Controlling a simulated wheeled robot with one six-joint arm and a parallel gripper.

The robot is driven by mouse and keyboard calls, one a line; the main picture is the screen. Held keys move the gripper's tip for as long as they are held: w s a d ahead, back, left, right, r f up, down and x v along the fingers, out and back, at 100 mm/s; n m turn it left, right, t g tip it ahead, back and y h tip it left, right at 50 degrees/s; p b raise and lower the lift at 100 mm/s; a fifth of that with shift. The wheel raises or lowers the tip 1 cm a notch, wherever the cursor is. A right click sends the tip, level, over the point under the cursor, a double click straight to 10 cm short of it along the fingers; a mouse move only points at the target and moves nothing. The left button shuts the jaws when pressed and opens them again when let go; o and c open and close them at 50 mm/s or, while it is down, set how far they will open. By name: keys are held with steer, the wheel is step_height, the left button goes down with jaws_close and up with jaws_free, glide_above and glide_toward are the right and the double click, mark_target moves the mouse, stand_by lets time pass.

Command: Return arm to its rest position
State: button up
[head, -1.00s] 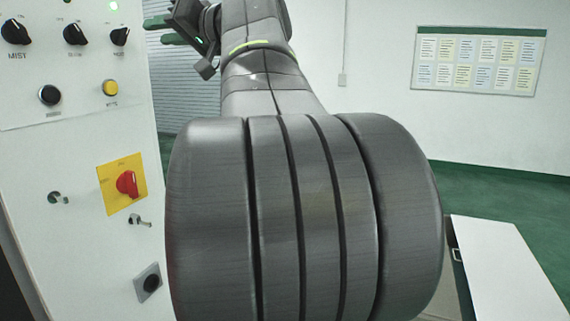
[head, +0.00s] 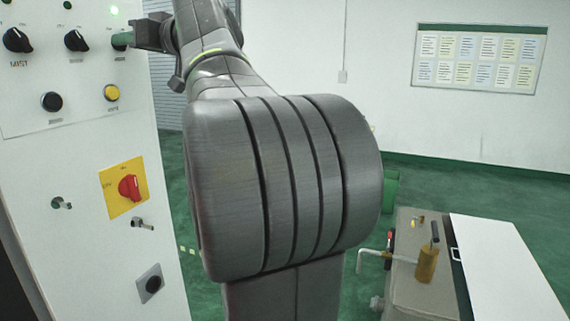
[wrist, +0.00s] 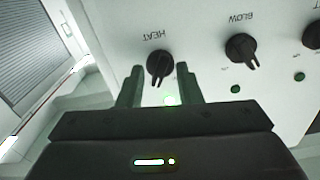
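My gripper (head: 122,40) is at the upper right of the white control panel (head: 85,135) in the head view, with my arm stretched toward it. In the wrist view, the two green fingers of my gripper (wrist: 158,82) are apart. The black HEAT knob (wrist: 159,64) appears between their tips, with a gap on either side. I cannot tell how far the tips reach along the knob. The black BLOW knob (wrist: 241,48) is to the right of the fingers. My arm's large grey joint fills the middle of the head view.
The panel also carries a MIST knob (head: 17,40), a yellow button (head: 111,92) and a red switch (head: 129,187). A bench with a brass-coloured fitting (head: 427,265) and a white board (head: 505,265) stands at lower right. Green floor (head: 480,190) shows behind.

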steer(key=shift+n, duration=3.6)
steer(key=shift+d, duration=0.1)
